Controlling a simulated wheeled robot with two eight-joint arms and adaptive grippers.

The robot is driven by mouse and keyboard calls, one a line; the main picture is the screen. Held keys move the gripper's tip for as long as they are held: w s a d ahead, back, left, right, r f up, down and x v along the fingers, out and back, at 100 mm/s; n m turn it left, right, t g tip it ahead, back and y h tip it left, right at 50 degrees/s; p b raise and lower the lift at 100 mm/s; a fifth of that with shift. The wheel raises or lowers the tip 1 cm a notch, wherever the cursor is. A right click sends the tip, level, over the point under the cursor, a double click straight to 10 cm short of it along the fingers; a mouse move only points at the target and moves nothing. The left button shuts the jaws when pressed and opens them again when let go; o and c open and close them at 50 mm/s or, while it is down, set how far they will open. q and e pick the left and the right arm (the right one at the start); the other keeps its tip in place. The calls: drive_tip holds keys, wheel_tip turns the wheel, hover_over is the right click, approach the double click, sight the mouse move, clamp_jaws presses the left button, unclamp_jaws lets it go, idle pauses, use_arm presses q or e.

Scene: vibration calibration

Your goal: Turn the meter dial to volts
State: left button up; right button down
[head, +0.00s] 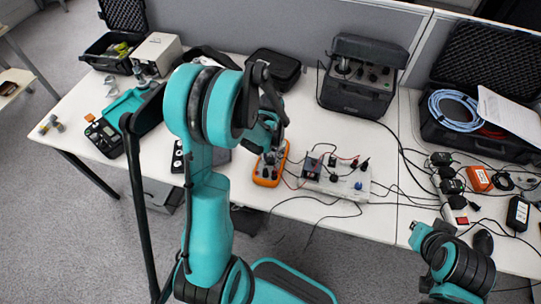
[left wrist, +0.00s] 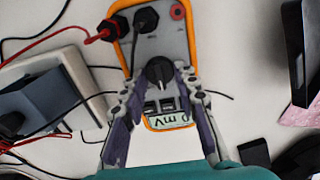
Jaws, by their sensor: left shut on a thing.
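The orange-edged meter (head: 268,174) lies on the white table, below my left gripper (head: 271,153). In the left wrist view the meter (left wrist: 187,42) has a grey face, with its display (left wrist: 168,119) upside down and reading what looks like "0 mV". The black dial (left wrist: 159,71) sits in the middle of the face. My left gripper (left wrist: 160,80) is shut on the dial, one finger on each side. The dial's exact pointer setting cannot be read. Part of my right arm shows at the lower right of the head view; its gripper does not show.
A red plug (left wrist: 107,31) and a black plug are in the meter's sockets. A white box with leads (head: 335,178) stands close to its right. A black case (head: 362,75) stands behind. Cables (head: 405,190) spread over the table to the right.

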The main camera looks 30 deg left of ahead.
sight(270, 158)
use_arm(q)
drive_tip(key=shift+n, duration=0.3)
drive_tip(key=n, duration=0.3)
drive_tip(key=shift+b, duration=0.4)
drive_tip(key=shift+n, duration=2)
drive_tip(key=o, duration=1.2)
drive_tip(key=shift+c, duration=0.2)
wheel_tip(270, 158, up, 12)
